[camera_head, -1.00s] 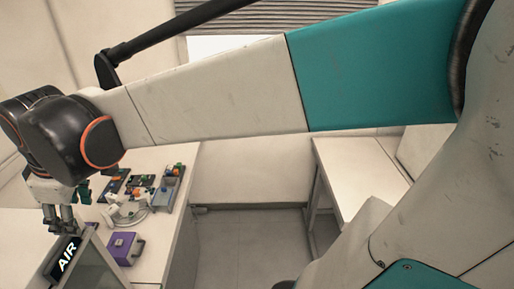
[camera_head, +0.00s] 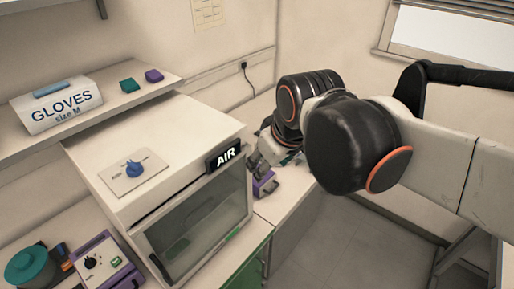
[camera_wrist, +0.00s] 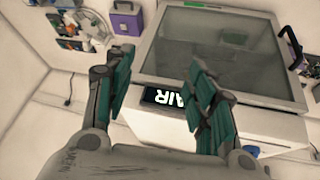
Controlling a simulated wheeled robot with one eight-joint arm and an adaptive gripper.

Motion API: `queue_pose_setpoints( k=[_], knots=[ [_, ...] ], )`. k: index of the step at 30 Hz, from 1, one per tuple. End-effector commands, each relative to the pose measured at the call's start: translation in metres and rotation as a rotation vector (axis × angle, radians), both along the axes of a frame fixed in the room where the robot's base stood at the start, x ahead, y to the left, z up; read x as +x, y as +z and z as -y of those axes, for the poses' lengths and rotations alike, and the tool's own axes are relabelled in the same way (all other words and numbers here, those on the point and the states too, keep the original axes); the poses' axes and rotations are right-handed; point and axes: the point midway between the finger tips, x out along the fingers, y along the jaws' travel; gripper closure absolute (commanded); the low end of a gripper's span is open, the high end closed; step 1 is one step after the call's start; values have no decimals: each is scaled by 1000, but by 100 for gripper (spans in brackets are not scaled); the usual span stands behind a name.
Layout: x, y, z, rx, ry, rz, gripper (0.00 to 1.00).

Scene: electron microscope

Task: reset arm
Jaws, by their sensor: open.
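My gripper (camera_wrist: 160,90) is open and empty in the wrist view, its two teal-padded fingers spread apart. Between and beyond the fingers is the white cabinet with a black AIR label (camera_wrist: 165,97) and a glass door (camera_wrist: 220,45).
A purple-sided device (camera_head: 100,262) stands at lower left. A purple case (camera_head: 265,184) is close to my gripper. Open floor (camera_head: 340,240) lies at lower right.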

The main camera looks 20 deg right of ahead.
Motion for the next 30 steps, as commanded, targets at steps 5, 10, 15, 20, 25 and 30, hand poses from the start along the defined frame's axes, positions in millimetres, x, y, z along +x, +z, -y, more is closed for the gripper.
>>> queue_pose_setpoints(
  k=[5, 10, 15, 20, 25, 30],
  knots=[
    [-1, -3, 1, 3, -5, 2, 49],
    [-22, -39, 8, 45, -94, 37, 49],
    [-47, -83, 17, 111, -221, 88, 49],
    [-59, -104, 22, 149, -290, 117, 49],
    [-60, -103, 22, 158, -304, 123, 49],
    [-60, -103, 22, 157, -302, 123, 49]
  ],
)
